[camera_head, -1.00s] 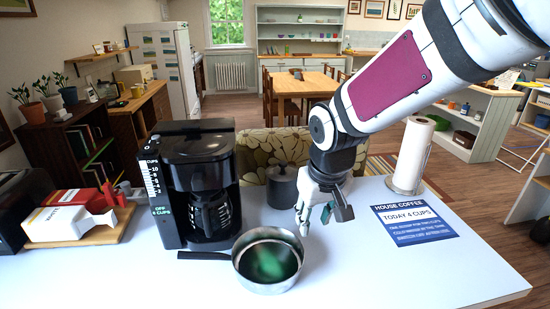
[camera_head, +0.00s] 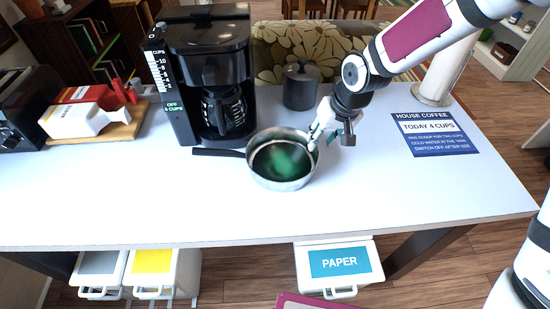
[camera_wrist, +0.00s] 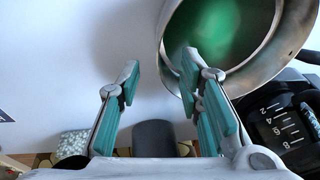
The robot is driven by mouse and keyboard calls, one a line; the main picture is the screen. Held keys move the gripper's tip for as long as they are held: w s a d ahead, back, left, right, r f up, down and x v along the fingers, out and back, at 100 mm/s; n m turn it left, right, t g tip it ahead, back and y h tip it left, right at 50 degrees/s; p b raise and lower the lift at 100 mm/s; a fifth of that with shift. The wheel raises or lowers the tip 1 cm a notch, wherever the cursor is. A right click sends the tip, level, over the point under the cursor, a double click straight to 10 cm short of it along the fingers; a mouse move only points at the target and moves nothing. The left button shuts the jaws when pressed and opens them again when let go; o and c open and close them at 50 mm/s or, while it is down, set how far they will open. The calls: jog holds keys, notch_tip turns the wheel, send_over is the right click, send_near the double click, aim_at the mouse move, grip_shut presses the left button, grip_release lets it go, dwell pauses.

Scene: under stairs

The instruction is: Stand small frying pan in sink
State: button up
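The small frying pan (camera_head: 283,180) is a metal pan with a greenish inside. It stands upright on the white table, its dark handle (camera_head: 218,153) pointing left toward the coffee maker. My gripper (camera_head: 322,133) is at the pan's right rim. In the wrist view my gripper (camera_wrist: 160,62) is open, its teal-padded fingers apart. One finger overlaps the pan's inside (camera_wrist: 225,25) and the other is outside the rim, over the table. The rim lies between them in the picture; I cannot tell whether they touch it. No sink is in view.
A black coffee maker (camera_head: 212,75) stands behind the handle, and a dark lidded pot (camera_head: 300,86) behind the pan. A paper roll (camera_head: 445,70) and a coffee sign (camera_head: 436,133) are at right. The table's front is clear. Bins (camera_head: 338,268) stand below.

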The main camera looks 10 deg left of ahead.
jog(key=shift+x, duration=2.8)
jog(key=shift+w+a+r, duration=0.1)
jog(key=shift+w, duration=0.05)
grip_shut()
